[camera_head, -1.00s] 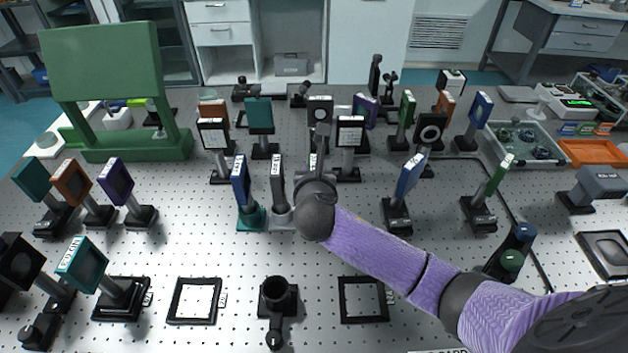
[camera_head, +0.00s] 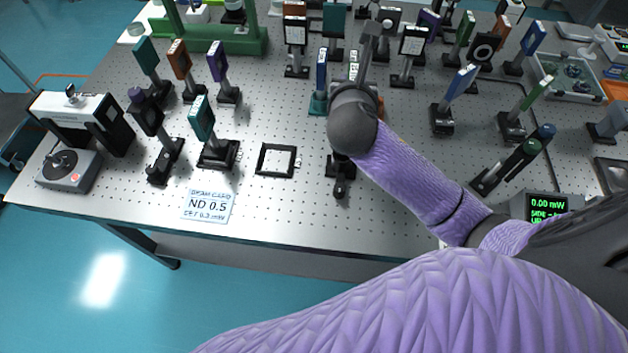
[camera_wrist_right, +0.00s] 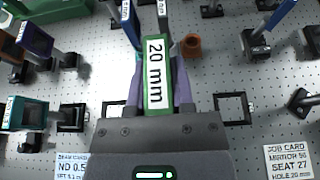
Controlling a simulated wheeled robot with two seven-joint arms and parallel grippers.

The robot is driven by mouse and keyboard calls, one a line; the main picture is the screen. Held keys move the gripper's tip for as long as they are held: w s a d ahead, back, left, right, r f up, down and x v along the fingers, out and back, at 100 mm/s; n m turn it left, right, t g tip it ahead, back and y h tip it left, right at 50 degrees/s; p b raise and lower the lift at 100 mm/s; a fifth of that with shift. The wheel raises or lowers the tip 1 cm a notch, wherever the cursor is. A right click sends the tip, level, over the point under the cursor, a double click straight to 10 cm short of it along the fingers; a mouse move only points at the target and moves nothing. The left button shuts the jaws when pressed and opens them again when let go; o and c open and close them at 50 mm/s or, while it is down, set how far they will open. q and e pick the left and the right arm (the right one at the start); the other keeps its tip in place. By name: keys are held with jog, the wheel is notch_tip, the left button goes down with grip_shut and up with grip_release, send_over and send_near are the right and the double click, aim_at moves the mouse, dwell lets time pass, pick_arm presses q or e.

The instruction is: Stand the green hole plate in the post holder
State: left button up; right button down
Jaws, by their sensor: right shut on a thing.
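The green hole plate (camera_wrist_right: 146,90) is in the right wrist view, with a white "20 mm" label facing the camera. My right gripper (camera_wrist_right: 157,84) is shut on it, one finger on each side. In the head view my right gripper (camera_head: 357,82) is over the row of coloured stands, largely behind my wrist. I cannot tell whether the plate is clear of its stand. The black post holder (camera_head: 340,187) stands nearer the front edge, its upper part hidden by my arm. In the right wrist view the gripper covers that area. My left gripper is out of view.
A blue plate (camera_head: 321,70) stands in a teal base left of my gripper. An orange base (camera_wrist_right: 191,46) is close by on the right. A flat black square frame (camera_head: 277,159) lies left of the post holder. Several mounted optics stand behind and on both sides.

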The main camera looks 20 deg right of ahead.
jog(key=shift+s+a+f+b, duration=0.2)
jog(key=shift+f, duration=0.2)
jog(key=shift+s+a+f+b, duration=0.2)
jog(key=shift+f, duration=0.15)
jog(key=f+b, duration=0.1)
jog(key=f, duration=0.2)
jog(key=f+b, duration=0.1)
jog(key=f, duration=0.2)
jog(key=f+b, duration=0.2)
jog(key=f, duration=0.1)
jog(key=shift+w+d, duration=0.2)
jog(key=shift+d, duration=0.15)
jog(key=shift+r, duration=0.1)
jog(key=shift+c, duration=2.4)
grip_release()
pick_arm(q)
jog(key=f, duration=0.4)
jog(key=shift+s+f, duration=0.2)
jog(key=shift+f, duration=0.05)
